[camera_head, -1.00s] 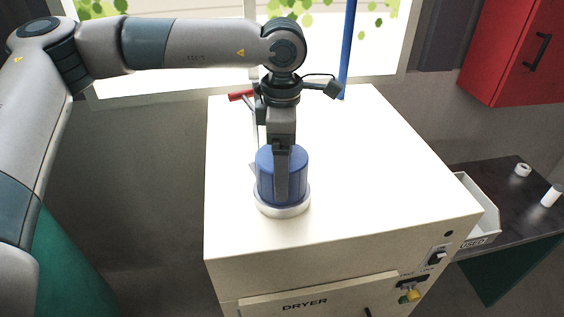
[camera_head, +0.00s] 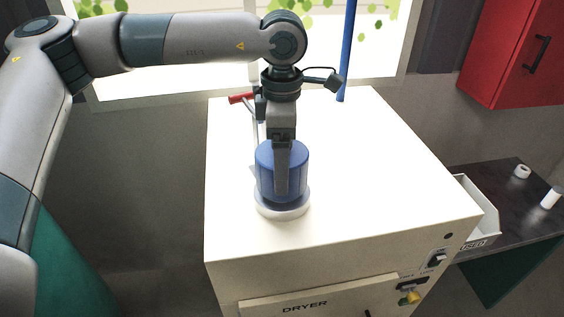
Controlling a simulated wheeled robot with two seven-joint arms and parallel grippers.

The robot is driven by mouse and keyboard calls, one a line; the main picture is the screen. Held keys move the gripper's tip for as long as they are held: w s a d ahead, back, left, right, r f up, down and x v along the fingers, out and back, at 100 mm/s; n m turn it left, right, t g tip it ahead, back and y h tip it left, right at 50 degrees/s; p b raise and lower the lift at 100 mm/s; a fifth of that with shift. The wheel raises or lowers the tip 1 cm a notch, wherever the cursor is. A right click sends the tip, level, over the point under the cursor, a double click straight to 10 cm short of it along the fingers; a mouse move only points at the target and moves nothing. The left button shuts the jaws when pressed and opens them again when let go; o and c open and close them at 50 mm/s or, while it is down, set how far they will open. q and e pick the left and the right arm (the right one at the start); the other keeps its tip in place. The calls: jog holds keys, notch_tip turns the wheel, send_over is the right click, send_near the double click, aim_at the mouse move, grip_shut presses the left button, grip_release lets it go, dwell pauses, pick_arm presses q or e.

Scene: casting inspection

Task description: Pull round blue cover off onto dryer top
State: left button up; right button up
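The round blue cover (camera_head: 264,174) is upright over a low pale round base (camera_head: 268,210) on the white dryer top (camera_head: 365,180). My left gripper (camera_head: 282,184) points straight down over it. One finger lies along the cover's near side, and the other is hidden behind the cover. The gripper looks shut on the cover. The cover's lower edge is just above or still within the pale base; I cannot tell whether they touch. My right gripper is not in view.
A red-handled lever (camera_head: 240,98) and a blue pole (camera_head: 347,55) stand at the back of the dryer. A white bin (camera_head: 484,215) and a dark shelf (camera_head: 515,200) are at the right. The dryer top is clear right of the cover.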

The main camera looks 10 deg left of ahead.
pick_arm(q)
jog(key=shift+r, duration=1.35)
jog(key=shift+r, duration=0.15)
jog(key=shift+r+p, duration=0.6)
jog(key=shift+r, duration=1.25)
jog(key=shift+s, duration=0.1)
